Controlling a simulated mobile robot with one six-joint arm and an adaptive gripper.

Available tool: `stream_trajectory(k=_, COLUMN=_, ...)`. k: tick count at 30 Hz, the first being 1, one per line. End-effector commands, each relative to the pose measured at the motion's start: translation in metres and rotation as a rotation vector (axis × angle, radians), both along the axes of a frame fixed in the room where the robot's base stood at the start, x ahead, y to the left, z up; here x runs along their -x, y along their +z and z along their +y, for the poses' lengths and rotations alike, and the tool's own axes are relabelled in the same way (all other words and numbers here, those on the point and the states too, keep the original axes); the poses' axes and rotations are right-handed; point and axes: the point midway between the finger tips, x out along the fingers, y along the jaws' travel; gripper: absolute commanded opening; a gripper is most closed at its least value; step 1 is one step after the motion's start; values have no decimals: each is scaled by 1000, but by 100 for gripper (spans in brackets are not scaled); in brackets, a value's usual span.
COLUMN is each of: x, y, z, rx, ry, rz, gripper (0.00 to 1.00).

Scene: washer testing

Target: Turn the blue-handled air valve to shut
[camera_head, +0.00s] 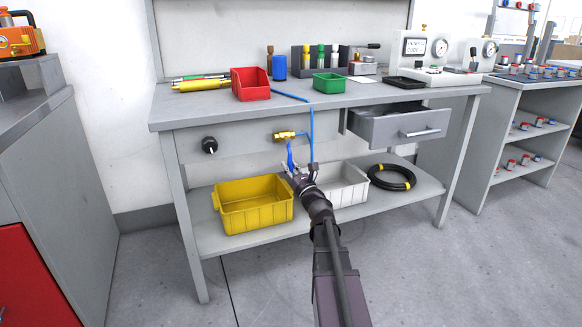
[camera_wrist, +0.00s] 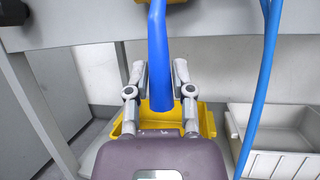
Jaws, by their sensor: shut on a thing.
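The brass air valve (camera_head: 285,135) is on the front of the workbench, below the top; a bit of brass also shows at the top edge of the wrist view. Its blue handle (camera_head: 290,155) hangs down from the valve, roughly crosswise to the brass body. In the wrist view the blue handle (camera_wrist: 158,45) runs down between the two fingers of my gripper (camera_wrist: 159,70). My gripper (camera_head: 297,172) is shut on the lower part of the handle. The handle's lower end is partly hidden by my gripper in the head view.
A thin blue hose (camera_head: 312,130) hangs just right of the handle. A yellow bin (camera_head: 253,211) and a white bin (camera_head: 350,190) stand on the lower shelf behind and below my gripper. An open drawer (camera_head: 392,129) juts out to the right. A black knob (camera_head: 209,145) is at the left.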

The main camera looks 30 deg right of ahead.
Motion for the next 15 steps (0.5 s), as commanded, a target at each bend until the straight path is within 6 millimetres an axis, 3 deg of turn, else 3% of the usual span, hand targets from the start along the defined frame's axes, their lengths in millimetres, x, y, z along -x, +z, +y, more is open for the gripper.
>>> stream_trajectory(k=8, x=5, y=0, z=-1, rx=6, ry=3, rz=-2, gripper=0)
stream_trajectory(k=9, x=6, y=0, z=-1, rx=6, ry=2, rz=-2, gripper=34)
stream_trajectory(k=12, x=7, y=0, z=-3, rx=6, ry=-1, rz=-2, gripper=63)
stream_trajectory(k=15, x=7, y=0, z=-5, rx=5, ry=-4, rz=-2, gripper=67)
